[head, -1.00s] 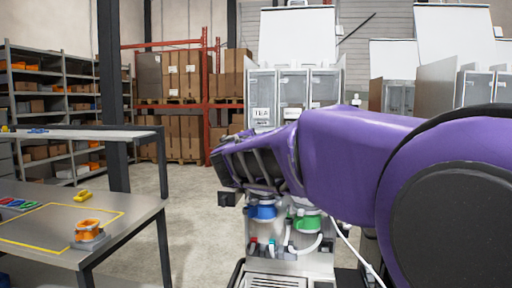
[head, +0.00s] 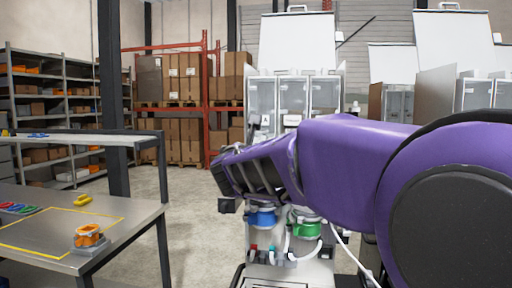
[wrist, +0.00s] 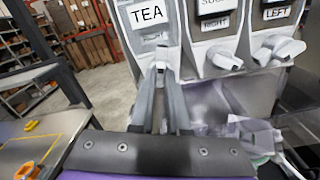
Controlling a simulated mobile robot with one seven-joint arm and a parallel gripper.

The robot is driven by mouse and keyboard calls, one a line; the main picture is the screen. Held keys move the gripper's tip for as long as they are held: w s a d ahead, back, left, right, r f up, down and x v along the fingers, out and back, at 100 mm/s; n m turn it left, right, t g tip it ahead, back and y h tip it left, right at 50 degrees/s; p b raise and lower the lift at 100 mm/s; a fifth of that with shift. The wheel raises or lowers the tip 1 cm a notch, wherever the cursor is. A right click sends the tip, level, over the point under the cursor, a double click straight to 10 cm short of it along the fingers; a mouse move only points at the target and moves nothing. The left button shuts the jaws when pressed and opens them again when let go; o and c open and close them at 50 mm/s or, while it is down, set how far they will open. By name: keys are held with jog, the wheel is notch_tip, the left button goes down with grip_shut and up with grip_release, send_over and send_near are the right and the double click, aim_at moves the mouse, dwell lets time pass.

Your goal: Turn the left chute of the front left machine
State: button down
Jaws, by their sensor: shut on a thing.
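The front left machine (head: 292,95) stands upright in the middle of the head view, with clear canisters and a white lid panel on top. In the wrist view, its left chute (wrist: 161,54) is the small grey spout under the TEA label. My gripper (wrist: 160,75) is shut on this chute, with a finger on either side. In the head view my purple arm hides the gripper and the chutes. The middle chute (wrist: 222,58) and right chute (wrist: 279,50) show free in the wrist view, pointing outward.
Blue (head: 262,218) and green (head: 307,230) ringed parts sit low on the machine, with pale hoses. A metal table (head: 130,222) at left bears an orange part (head: 88,236) and a yellow piece (head: 82,200). Open floor (head: 190,215) lies between table and machine.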

jog(key=shift+n+p, duration=0.5)
jog(key=shift+n, duration=1)
jog(key=c, duration=0.9)
grip_release()
jog(key=shift+s, duration=0.1)
